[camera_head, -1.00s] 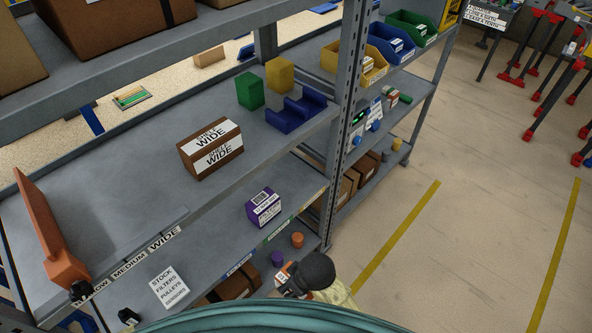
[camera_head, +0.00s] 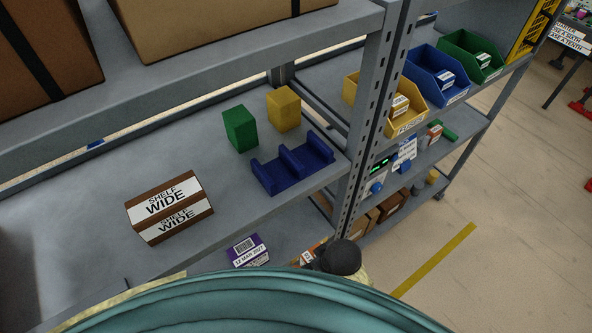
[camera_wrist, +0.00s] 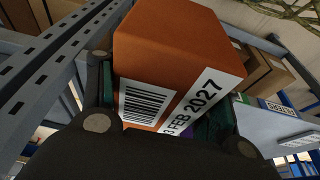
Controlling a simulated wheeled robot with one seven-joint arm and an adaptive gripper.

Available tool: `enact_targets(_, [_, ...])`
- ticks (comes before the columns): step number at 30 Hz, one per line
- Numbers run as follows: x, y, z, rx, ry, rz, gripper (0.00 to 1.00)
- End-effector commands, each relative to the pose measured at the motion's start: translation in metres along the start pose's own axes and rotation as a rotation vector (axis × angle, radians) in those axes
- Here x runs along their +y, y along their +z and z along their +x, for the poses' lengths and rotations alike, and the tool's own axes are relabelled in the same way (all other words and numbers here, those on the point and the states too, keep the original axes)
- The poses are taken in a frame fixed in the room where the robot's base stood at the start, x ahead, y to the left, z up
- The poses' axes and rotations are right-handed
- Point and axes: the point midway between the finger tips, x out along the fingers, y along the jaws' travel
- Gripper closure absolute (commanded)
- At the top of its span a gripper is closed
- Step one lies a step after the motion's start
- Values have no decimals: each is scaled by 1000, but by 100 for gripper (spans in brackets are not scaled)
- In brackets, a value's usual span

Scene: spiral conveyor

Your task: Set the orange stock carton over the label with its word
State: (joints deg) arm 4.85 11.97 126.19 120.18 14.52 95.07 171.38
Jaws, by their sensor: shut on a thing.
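The orange stock carton (camera_wrist: 165,45) fills the middle of the wrist view, with a barcode and a "FEB 2027" date on white stickers. My gripper (camera_wrist: 160,95) is shut on it, one dark finger on each side. In the head view, a small part of the orange carton (camera_head: 313,249) shows beside my dark gripper (camera_head: 341,258), in front of the shelf upright. No word label matching the carton is readable now; the near shelf edge is largely hidden behind the teal shape at the bottom.
A brown "SHELF WIDE" box (camera_head: 170,208), green block (camera_head: 240,129), yellow block (camera_head: 284,108) and blue holder (camera_head: 292,168) stand on the shelf. A purple dated carton (camera_head: 247,250) sits below. A metal upright (camera_head: 367,120) stands behind my gripper. Open floor lies right.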

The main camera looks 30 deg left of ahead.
Motion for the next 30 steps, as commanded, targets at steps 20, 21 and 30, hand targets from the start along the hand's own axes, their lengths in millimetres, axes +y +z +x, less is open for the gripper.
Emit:
enact_targets(20, [4, -116, 40, 2, 2, 5, 100])
enact_targets(21, [4, -120, 41, 2, 2, 4, 100])
enact_targets(30, [4, -135, 44, 2, 2, 4, 100])
